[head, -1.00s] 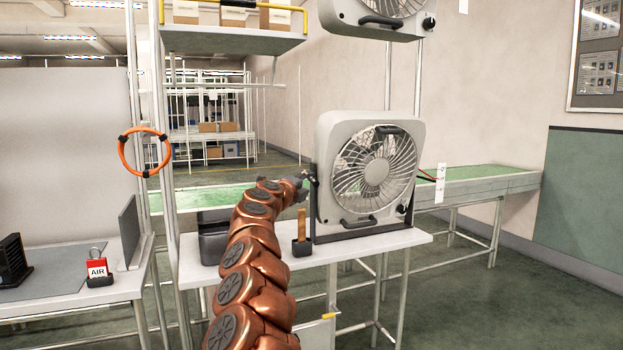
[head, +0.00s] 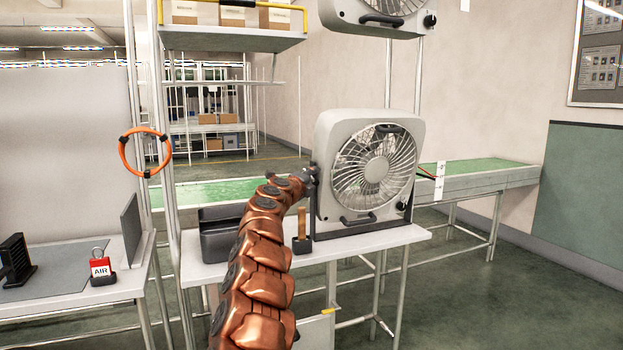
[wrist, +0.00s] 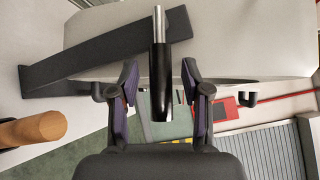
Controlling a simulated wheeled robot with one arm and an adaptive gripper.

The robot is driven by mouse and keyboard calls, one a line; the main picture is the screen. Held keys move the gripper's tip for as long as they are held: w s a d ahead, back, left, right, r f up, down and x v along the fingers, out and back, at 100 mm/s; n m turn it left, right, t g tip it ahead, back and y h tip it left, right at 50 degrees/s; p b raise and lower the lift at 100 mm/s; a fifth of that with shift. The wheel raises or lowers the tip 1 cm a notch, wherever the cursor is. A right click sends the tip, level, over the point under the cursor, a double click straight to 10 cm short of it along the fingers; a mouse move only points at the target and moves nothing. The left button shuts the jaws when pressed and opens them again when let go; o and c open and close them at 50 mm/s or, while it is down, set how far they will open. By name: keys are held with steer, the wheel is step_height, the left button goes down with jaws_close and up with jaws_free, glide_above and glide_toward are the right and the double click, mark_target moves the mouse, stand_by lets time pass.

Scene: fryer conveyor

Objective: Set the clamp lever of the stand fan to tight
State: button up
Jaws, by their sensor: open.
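The grey stand fan (head: 372,168) sits in a dark stand (head: 365,229) on the white table. In the wrist view the clamp lever, a black grip on a metal rod (wrist: 161,88), points down the picture between the two fingers of my gripper (wrist: 164,95). The fingers are open, with a visible gap on each side of the lever. A dark flat bar of the stand (wrist: 110,48) lies behind the lever. In the head view my gripper (head: 309,175) is at the fan's left side, and the lever is too small to make out there.
A wooden-handled tool in a dark holder (head: 302,232) stands on the table below my gripper; its handle shows in the wrist view (wrist: 32,130). A dark bin (head: 220,238) is to its left. Another fan (head: 378,12) hangs above. A green conveyor (head: 480,174) runs behind.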

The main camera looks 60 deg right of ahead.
jaws_close()
stand_by(0.5)
